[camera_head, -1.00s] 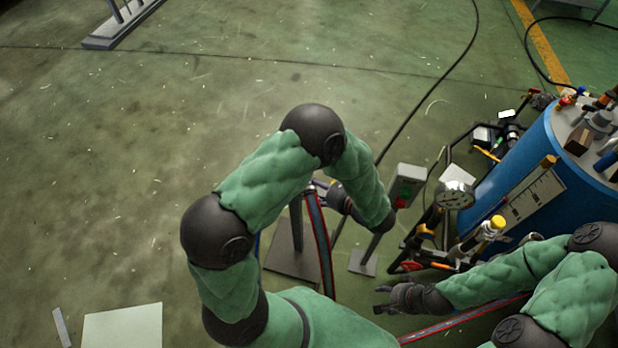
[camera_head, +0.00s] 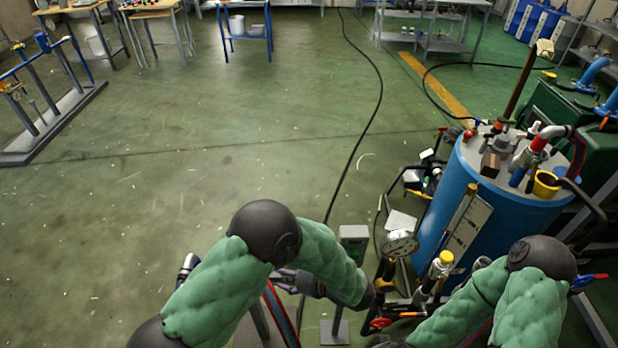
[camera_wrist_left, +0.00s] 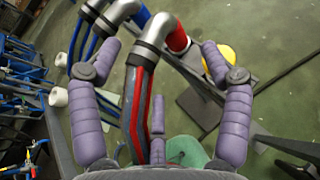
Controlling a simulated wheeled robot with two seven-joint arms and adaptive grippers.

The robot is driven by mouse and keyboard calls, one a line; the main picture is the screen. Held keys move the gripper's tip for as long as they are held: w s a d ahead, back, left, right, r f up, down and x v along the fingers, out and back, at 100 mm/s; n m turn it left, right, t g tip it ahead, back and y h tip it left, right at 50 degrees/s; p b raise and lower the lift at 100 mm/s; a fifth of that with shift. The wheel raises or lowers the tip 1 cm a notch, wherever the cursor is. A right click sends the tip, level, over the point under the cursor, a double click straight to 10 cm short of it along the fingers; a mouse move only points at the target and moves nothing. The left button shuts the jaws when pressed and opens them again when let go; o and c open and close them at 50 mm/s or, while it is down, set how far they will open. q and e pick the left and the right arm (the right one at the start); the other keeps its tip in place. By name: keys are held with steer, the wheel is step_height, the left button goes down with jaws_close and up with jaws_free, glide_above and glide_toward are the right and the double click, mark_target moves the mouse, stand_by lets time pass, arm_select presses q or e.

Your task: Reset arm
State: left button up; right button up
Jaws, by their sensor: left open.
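My left arm comes in at the bottom left of the head view and bends at its dark elbow. My left gripper (camera_head: 300,283) shows partly, below and behind the forearm, near the grey post with the control box. In the left wrist view my left gripper (camera_wrist_left: 160,58) has its two purple fingers spread apart. Metal pipe elbows (camera_wrist_left: 154,32) with red and blue hoses show between and beyond the fingers; I cannot tell whether anything touches. My right forearm reaches to the bottom edge of the head view, where my right gripper (camera_head: 386,342) is mostly cut off.
The control box (camera_head: 353,240) stands between my arms. A grey rack (camera_head: 45,125) stands far left.

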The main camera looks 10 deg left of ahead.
arm_select(q)
steer(key=s+d+f+n+g+h+p, duration=0.1)
steer(key=s+d+f+n+g+h, duration=0.2)
steer(key=s+f+n+g+h, duration=0.45)
steer(key=s+d+f+n+g+h+p, duration=0.1)
steer(key=s+d+f+n+g+h, duration=0.2)
steer(key=s+f, duration=0.55)
steer(key=s+d+n+t+h+p, duration=0.1)
steer(key=d+n+t+h, duration=0.2)
steer(key=d+n+h, duration=0.25)
steer(key=w+a+f+n+t, duration=0.1)
steer(key=w+a+n+t, duration=0.3)
steer(key=n, duration=0.4)
steer(key=shift+f+h+p, duration=0.3)
steer(key=shift+f+p, duration=0.1)
steer(key=shift+p, duration=0.05)
steer(key=shift+w+d, duration=0.1)
